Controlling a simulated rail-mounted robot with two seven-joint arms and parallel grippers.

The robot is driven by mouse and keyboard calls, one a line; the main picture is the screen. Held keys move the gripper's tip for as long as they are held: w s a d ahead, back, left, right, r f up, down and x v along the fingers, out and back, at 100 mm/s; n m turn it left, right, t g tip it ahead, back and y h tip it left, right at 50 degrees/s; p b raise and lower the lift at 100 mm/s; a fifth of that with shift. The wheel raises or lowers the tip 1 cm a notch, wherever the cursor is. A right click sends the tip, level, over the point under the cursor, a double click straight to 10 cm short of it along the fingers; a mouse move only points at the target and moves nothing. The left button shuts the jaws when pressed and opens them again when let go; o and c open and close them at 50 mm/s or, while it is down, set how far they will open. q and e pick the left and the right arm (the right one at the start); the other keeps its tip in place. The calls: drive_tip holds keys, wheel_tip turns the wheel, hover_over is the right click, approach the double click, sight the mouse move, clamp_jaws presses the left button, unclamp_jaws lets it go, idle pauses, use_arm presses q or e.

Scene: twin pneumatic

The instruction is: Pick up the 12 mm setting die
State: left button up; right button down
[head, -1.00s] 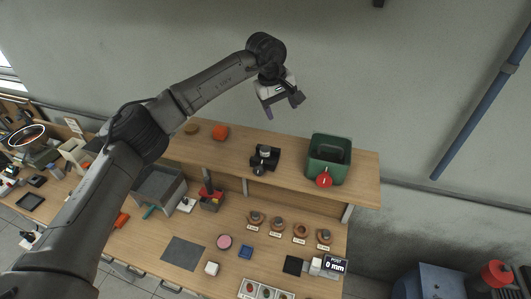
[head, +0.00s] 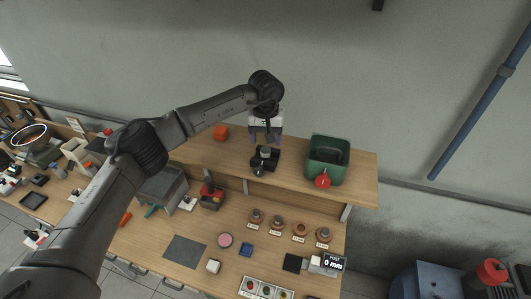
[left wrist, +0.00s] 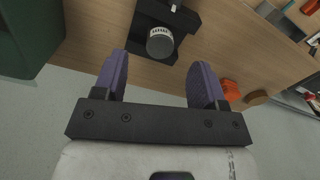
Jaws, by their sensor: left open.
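A grey round die with a white marked band (left wrist: 160,42) sits in a black holder (left wrist: 182,18) in the left wrist view; its marking is too small to read. In the head view the black holder (head: 258,170) stands on the wooden shelf, with the grey die (head: 265,152) at its top. My left gripper (head: 265,141) is open and empty, its purple fingers pointing down just behind and above the holder. In the left wrist view the fingertips (left wrist: 160,66) lie either side of the die's line, apart from it. My right gripper is not in view.
A green bin (head: 327,172) with a red round tag stands right of the holder; an orange object (head: 221,132) lies left. Several labelled wooden rings (head: 300,230) line the bench below, the third apparently empty. A display (head: 333,262) reads 0 mm.

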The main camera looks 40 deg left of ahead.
sight(266, 149)
use_arm(q)
drive_tip(key=shift+w+a+f+p, duration=0.15)
drive_tip(key=shift+f+p, duration=0.55)
drive_tip(key=shift+f, duration=0.45)
drive_tip(key=shift+w+a+f+p, duration=0.1)
drive_tip(key=shift+f+p, duration=0.6)
drive_tip(key=shift+f, duration=0.95)
drive_tip(key=shift+c, duration=0.2)
drive_tip(key=c, duration=1.1)
drive_tip(key=shift+c, duration=0.2)
drive_tip(key=shift+r, duration=0.2)
